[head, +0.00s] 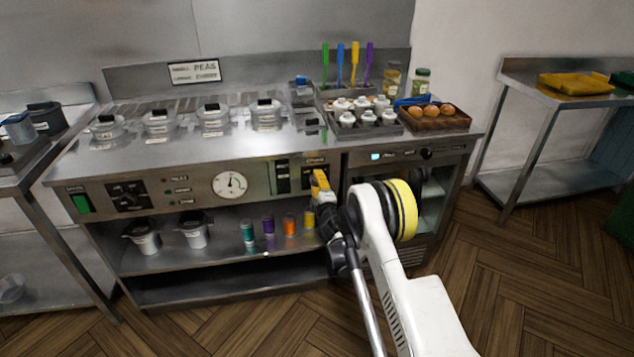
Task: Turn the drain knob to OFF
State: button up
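The steel frying range (255,207) stands ahead with a control panel along its front. My gripper (319,183), with yellow parts at its end, is at the right part of this panel, in front of a dark control plate (310,168). The gripper covers much of that plate, and any knob there is hidden. I cannot tell whether it touches the panel or whether its fingers are open or shut. A dark plate with a knob (128,195) is at the panel's left. The labels are too small to read, so I cannot tell which control is the drain knob.
The panel also has a green switch (81,204), a round gauge (231,185) and dark switches (282,178). Colored jars (268,226) stand on the shelf below the gripper. Lidded containers (213,117) and an egg tray (436,122) are on top. The floor (530,270) at right is clear.

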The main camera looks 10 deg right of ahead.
jog(key=shift+n, duration=0.7)
jog(key=o, duration=1.2)
jog(key=s, duration=0.7)
jog(key=shift+s, duration=0.25)
